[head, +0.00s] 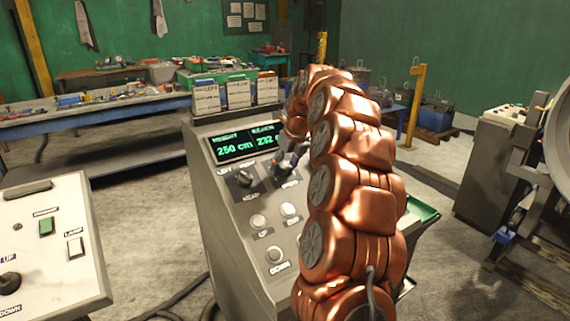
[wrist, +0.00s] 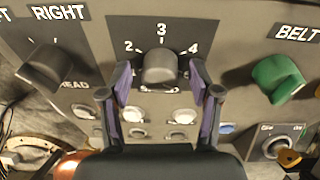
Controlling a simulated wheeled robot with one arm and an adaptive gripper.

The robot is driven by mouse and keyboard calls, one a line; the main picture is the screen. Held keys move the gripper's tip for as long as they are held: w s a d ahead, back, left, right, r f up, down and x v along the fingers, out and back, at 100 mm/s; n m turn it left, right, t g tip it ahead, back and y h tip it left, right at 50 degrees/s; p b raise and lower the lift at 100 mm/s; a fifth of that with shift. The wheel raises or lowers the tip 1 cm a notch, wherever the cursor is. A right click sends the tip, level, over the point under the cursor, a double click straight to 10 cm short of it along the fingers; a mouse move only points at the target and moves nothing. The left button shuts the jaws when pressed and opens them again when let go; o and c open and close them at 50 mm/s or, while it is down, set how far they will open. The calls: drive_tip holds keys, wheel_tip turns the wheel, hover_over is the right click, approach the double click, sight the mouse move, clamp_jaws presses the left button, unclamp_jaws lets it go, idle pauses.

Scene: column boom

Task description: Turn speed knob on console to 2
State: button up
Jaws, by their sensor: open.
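The grey console (head: 235,245) stands in the middle of the head view. In the wrist view the speed knob (wrist: 160,65) is a dark grey knob on a black plate, below a scale marked 2, 3 and 4. The 3 is straight above it, and the knob appears to point that way. My gripper (wrist: 160,82) is open, with one purple-padded finger on each side of the knob. I cannot tell whether the pads touch it. In the head view my gripper (head: 290,158) is at the console's upper panel, and my arm hides part of the panel.
Left of the speed knob is a dark head knob (wrist: 48,68); right of it is a green belt knob (wrist: 278,78). Round buttons (head: 258,221) sit lower on the console. A display (head: 240,145) reads height 250. Another control panel (head: 60,255) stands at left.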

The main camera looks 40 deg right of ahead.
drive_tip(key=c, duration=1.1)
drive_tip(key=shift+c, duration=0.2)
